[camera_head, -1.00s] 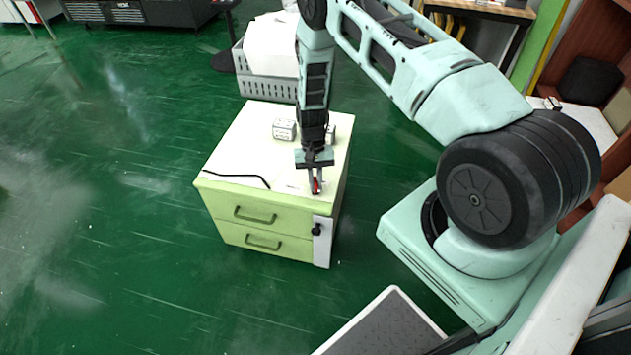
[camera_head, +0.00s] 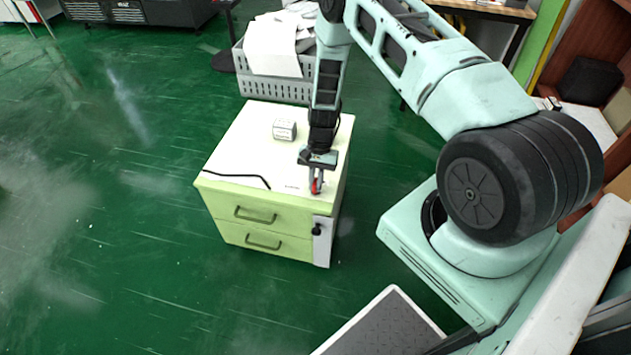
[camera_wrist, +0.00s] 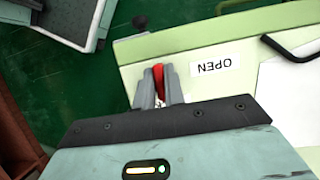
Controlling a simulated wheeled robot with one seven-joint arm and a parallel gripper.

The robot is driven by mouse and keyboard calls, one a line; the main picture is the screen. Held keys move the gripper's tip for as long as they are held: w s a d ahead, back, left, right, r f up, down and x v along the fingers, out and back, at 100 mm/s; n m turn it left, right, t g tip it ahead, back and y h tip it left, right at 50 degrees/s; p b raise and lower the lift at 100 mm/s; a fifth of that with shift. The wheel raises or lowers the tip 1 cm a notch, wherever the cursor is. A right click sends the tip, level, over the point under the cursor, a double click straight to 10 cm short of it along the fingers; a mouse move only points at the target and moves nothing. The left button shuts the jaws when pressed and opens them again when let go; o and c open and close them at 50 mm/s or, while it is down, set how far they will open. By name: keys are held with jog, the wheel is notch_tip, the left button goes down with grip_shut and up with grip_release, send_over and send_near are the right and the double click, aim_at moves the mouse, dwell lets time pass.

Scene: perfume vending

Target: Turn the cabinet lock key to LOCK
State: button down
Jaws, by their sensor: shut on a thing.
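The light-green cabinet (camera_head: 265,200) has a pale top and two drawers with handles. A red key (camera_head: 316,187) is at the front right of its top. My gripper (camera_head: 316,184) points down there and is shut on the key. In the wrist view, the red key (camera_wrist: 158,78) shows between the fingertips (camera_wrist: 158,88). A black knob (camera_head: 317,229) is on the grey-white strip at the cabinet's front right.
A small box (camera_head: 284,130) and a bent black rod (camera_head: 240,178) are on the cabinet top. A grey crate of papers (camera_head: 270,85) stands behind it. Green floor is free left of the cabinet (camera_head: 110,200).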

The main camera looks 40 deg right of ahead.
jog(key=c, duration=1.5)
grip_release()
jog(key=p+v, duration=0.1)
jog(key=v, duration=1.6)
jog(key=shift+d+r, duration=0.1)
jog(key=shift+r, duration=0.1)
